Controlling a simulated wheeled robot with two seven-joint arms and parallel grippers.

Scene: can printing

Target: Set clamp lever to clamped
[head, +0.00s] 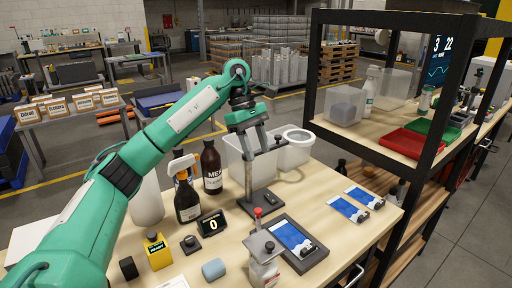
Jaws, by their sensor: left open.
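My left gripper (256,150) hangs over the table with its two fingers apart and pointing down. It is at the top of a grey post stand (249,180), whose dark base plate (259,203) rests on the table. A small dark knob (278,140) shows just right of the fingers; I cannot tell whether it is the clamp lever or whether a finger touches it. A red-tipped handle (257,212) stands nearer the front, above a grey plate. My right gripper is out of view.
A brown bottle (211,167), a spray bottle (186,198) and a black display reading 0 (212,223) stand left of the post. A white bucket (294,150) is behind it. A dark tray with a blue card (292,240) lies front right. A black shelf frame (424,150) borders the right.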

